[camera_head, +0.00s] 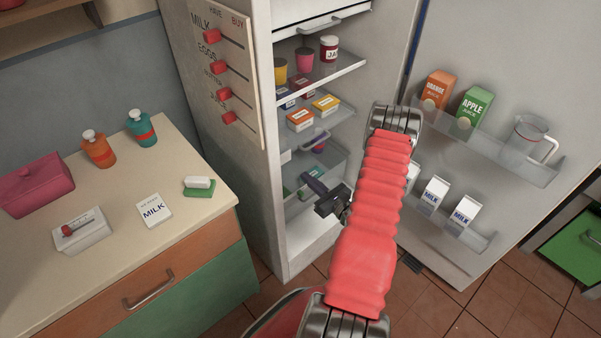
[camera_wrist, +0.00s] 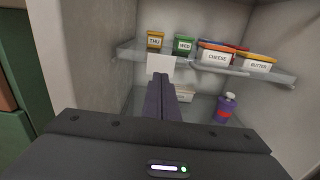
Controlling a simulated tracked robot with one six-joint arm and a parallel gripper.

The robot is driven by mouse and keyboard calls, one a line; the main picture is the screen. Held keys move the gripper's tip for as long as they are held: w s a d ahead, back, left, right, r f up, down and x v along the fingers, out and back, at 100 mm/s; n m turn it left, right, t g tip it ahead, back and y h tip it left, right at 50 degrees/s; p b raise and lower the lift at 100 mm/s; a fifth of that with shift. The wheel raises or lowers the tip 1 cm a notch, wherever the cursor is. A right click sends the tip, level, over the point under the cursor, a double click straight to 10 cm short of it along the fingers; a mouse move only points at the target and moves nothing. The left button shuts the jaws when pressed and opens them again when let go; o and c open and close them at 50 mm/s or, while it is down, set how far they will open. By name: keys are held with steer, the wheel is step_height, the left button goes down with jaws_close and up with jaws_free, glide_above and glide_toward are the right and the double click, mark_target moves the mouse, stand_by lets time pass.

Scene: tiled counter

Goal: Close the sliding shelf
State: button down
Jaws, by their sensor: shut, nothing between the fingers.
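The open fridge holds several glass shelves. The middle shelf (camera_head: 334,107), with small food boxes on it, also shows in the wrist view (camera_wrist: 282,76). My gripper (camera_head: 309,179) is inside the fridge opening, low down near the lower shelf. In the wrist view its dark fingers (camera_wrist: 161,79) are together and empty, pointing inward. Contact with a shelf is not clear.
A purple bottle (camera_wrist: 226,107) stands right of my fingers on the lower level. The open fridge door (camera_head: 485,110) holds juice cartons, a jug and milk cartons on the right. The counter (camera_head: 120,240) with bottles and boxes is on the left.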

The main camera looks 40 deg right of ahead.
steer(key=shift+s+a, duration=0.1)
steer(key=shift+s, duration=1.5)
